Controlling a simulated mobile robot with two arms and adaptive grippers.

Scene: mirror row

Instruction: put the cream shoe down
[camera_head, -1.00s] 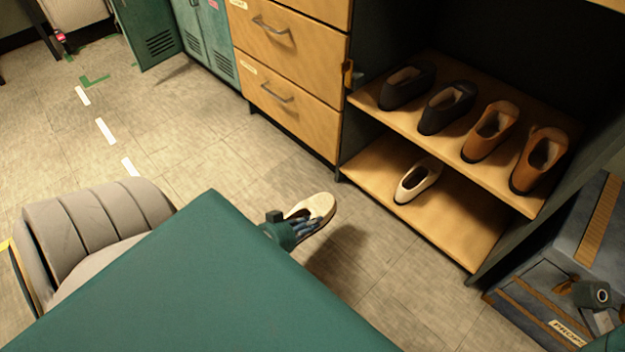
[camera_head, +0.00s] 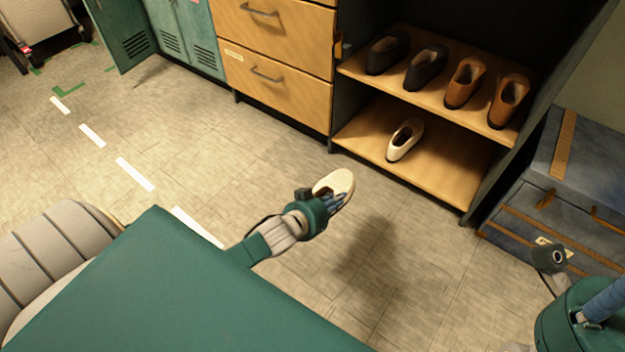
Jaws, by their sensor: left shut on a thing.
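My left gripper (camera_head: 328,203) is shut on a cream shoe (camera_head: 337,181) and holds it in the air over the floor, in front of the open shelf unit. The gripper hides part of this shoe. A second cream shoe (camera_head: 404,141) stands alone on the lower shelf (camera_head: 447,165), near its left side. The upper shelf (camera_head: 437,90) holds a pair of black shoes (camera_head: 407,60) and a pair of brown shoes (camera_head: 485,95). My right gripper (camera_head: 549,258) shows at the lower right, in front of the trunk; its fingers cannot be made out.
Wooden drawers (camera_head: 275,70) stand left of the shelves, with green lockers (camera_head: 185,38) beyond. A blue-grey trunk (camera_head: 590,165) stands right of the shelves. A grey padded seat (camera_head: 55,245) is at the lower left. The lower shelf is bare right of its shoe.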

